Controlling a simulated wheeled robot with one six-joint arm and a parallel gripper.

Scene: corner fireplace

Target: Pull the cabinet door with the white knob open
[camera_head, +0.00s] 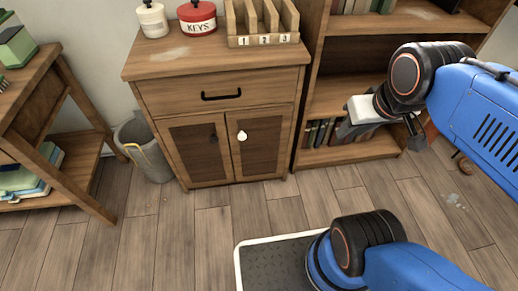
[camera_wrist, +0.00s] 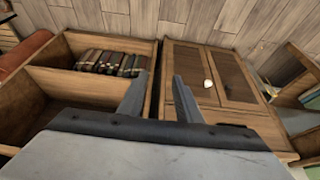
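The wooden cabinet (camera_head: 218,75) stands against the wall with one drawer above two doors. The right-hand door (camera_head: 262,148) bears the white knob (camera_head: 241,135) near its inner edge and looks shut. The left-hand door (camera_head: 195,155) has a dark knob (camera_head: 213,139) and also looks shut. My gripper (camera_head: 345,131) is to the right of the cabinet, in front of the bookshelf, apart from the knob. In the wrist view, its two fingers (camera_wrist: 159,84) are spread with nothing between them. The white knob (camera_wrist: 208,84) shows right of the fingers there, with the floor at the top.
The bookshelf (camera_head: 312,100) stands close beside the cabinet's right side, with books on its lower shelf. A grey bin (camera_head: 148,155) and a side table (camera_head: 25,85) are at the left. A red tin (camera_head: 197,20) stands on the cabinet top. The floor before the doors is clear.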

